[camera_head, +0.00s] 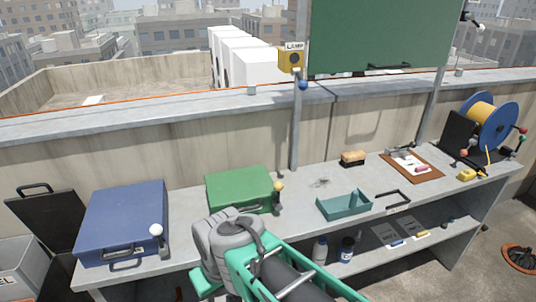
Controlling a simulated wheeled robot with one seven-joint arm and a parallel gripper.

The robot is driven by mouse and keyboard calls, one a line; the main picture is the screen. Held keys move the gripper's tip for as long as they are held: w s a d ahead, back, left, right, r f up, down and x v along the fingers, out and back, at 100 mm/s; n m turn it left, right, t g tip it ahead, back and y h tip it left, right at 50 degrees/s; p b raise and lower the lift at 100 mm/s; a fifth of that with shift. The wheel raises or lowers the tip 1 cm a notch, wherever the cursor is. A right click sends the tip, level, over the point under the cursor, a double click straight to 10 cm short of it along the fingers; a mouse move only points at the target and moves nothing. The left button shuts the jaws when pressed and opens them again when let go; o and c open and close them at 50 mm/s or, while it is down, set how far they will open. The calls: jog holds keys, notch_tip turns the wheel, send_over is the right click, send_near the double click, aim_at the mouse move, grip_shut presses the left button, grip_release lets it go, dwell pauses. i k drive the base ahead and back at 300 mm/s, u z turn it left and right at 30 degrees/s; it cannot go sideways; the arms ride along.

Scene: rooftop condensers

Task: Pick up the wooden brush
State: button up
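The wooden brush (353,158) appears to be the small block with a tan top and dark underside on the grey workbench (310,187). It lies toward the back edge, right of the metal post and left of the clipboard. Nothing covers it. Part of my arm, grey and teal, shows at the bottom centre, in front of the bench and well to the lower left of the brush. I cannot make out my gripper's fingers.
A teal tray (344,204) and a black handle (393,199) lie in front of the brush. A clipboard (411,166) and yellow cable reel (492,122) are to the right. Green (240,188) and blue (122,222) cases stand left. The bench around the brush is mostly clear.

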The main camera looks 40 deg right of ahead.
aim_at(350, 159)
jog(key=u, duration=2.9)
jog(key=k, duration=2.75)
jog(key=z, duration=0.95)
jog(key=i, duration=0.95)
jog(key=u, duration=0.05)
